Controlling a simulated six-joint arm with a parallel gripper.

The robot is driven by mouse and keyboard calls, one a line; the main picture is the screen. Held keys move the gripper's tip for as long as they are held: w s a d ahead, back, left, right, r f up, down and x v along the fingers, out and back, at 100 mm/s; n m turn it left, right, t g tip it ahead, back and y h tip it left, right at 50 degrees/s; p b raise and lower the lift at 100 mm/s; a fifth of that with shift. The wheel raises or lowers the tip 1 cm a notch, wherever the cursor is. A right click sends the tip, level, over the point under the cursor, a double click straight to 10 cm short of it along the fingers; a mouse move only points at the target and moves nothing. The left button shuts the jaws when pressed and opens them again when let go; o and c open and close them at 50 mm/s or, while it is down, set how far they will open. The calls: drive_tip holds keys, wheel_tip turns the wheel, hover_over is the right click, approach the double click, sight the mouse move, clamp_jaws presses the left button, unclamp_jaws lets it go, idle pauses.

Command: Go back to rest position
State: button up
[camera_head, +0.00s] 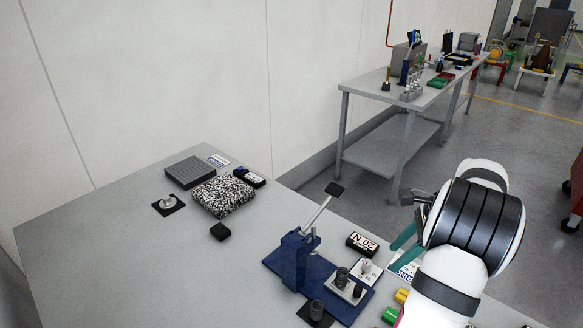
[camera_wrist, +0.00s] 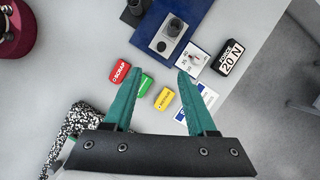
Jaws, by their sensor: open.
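My gripper (camera_head: 403,247) is at the right of the head view, raised above the right part of the grey table (camera_head: 130,235). In the wrist view its two green fingers (camera_wrist: 158,90) stand wide apart with nothing between them touching either one. Below them on the table lie a red SCRAP block (camera_wrist: 119,72), a green block (camera_wrist: 142,83) and a yellow block (camera_wrist: 164,99). My white and black wrist hides part of the table's right side in the head view.
A blue press (camera_head: 292,262) with a lever stands near the table's middle. A speckled block (camera_head: 222,195) and dark grey plate (camera_head: 190,172) sit at the back left. The table's left front is clear. A second bench (camera_head: 372,82) stands behind.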

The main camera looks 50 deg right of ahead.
drive_tip(key=w+a+r+n+g, duration=0.1)
drive_tip(key=w+a+r+n, duration=0.1)
drive_tip(key=w+a+n, duration=0.45)
drive_tip(key=w+a+r+n+g, duration=0.1)
drive_tip(key=w+a+r, duration=0.15)
drive_tip(key=a, duration=0.75)
drive_tip(key=w+a+r+n, duration=0.2)
drive_tip(key=w+a+n, duration=0.25)
drive_tip(key=a, duration=0.45)
drive_tip(key=s+a+f+n+g, duration=0.1)
drive_tip(key=s+a+n, duration=0.4)
drive_tip(key=a, duration=0.4)
drive_tip(key=s+a+f+n+g, duration=0.1)
drive_tip(key=s+a+n, duration=0.5)
drive_tip(key=a+n, duration=0.2)
drive_tip(key=a, duration=0.2)
drive_tip(key=shift+s+a+f, duration=0.3)
drive_tip(key=shift+f, duration=0.1)
